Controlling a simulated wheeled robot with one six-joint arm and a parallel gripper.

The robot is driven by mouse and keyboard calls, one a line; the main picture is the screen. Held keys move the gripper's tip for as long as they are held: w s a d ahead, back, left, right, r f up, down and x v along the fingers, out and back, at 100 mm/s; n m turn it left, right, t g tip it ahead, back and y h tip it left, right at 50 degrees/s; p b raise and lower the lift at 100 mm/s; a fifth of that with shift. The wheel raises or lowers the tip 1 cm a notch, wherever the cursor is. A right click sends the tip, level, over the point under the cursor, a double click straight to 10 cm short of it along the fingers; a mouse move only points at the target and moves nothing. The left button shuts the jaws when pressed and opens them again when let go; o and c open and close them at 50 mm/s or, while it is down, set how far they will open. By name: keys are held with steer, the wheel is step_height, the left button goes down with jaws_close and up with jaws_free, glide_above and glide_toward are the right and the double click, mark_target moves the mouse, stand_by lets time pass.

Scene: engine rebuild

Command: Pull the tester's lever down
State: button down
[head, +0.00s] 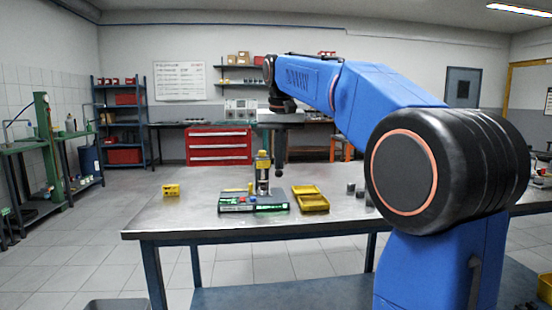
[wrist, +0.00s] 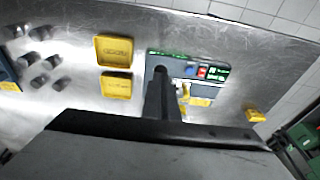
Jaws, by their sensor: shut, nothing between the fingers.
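The tester (head: 253,204) stands on the metal table, a low grey-green box with lit green panels and red and blue buttons on its front. An upright post (head: 263,178) with a yellow top (head: 263,158) rises from it.
A yellow tray (head: 310,198) lies right of the tester, and a small yellow bin (head: 171,190) stands left. In the wrist view several dark cylinders (wrist: 41,62) stand beyond the trays. The table's front-left area (head: 175,222) is bare.

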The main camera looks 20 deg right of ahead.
steer(key=shift+f, duration=0.25)
steer(key=shift+r, duration=0.15)
steer(key=w+v, duration=0.1)
steer(key=v, duration=0.8)
steer(key=shift+w+d+r, duration=0.4)
steer(key=shift+w+r, duration=0.05)
steer(key=shift+w, duration=0.25)
stand_by(0.7)
steer(key=s+a+f+n+t, duration=0.1)
steer(key=s+a+f, duration=0.2)
steer(key=s+f, duration=1.4)
steer(key=s+a+f+n+t, duration=0.1)
steer(key=s+a+f, duration=0.3)
steer(key=s+f, duration=1.3)
step_height(320, 180, down, 7)
steer(key=shift+r+n+t+y, duration=0.2)
steer(key=shift+n+t+y, duration=0.15)
steer(key=shift+n, duration=0.45)
